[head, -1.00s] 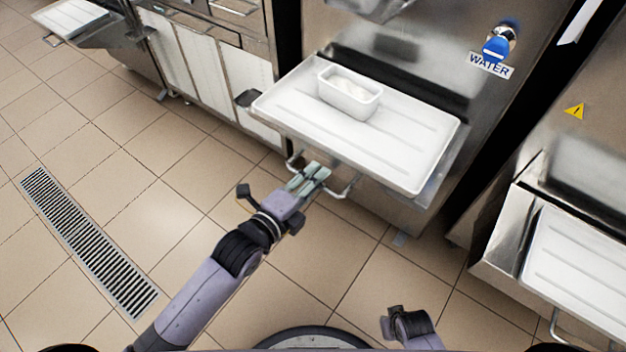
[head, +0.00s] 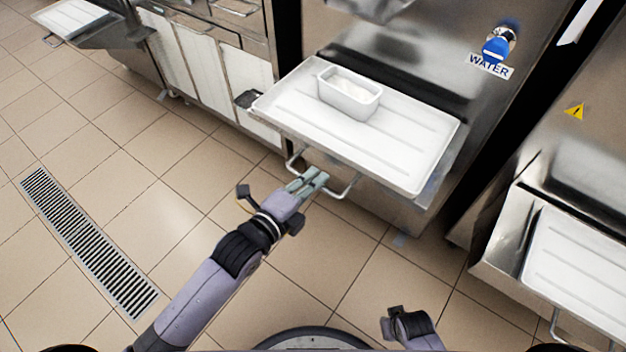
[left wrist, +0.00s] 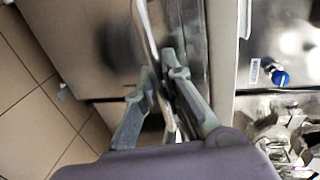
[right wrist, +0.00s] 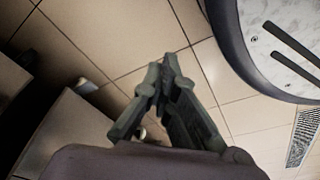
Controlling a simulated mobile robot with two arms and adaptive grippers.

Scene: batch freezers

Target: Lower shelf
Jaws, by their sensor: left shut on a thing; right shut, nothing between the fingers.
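The shelf (head: 300,125) is a white ribbed tray surface on a metal frame, sticking out level from the front of the middle freezer. A bent metal bar handle (head: 345,190) hangs under its front edge. A white rectangular tub (head: 350,98) with pale contents stands upright on the shelf. My left gripper (head: 314,178) is shut on the handle, below the shelf's front edge. In the left wrist view the handle bar (left wrist: 146,30) runs between its fingers (left wrist: 165,85). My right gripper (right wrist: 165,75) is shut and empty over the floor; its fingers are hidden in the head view.
A blue WATER knob (head: 497,48) is on the freezer front. Another freezer with a white shelf (head: 580,270) stands at right; a similar shelf (head: 72,18) is at far left. The tiled floor has a drain grate (head: 88,240) and is otherwise clear.

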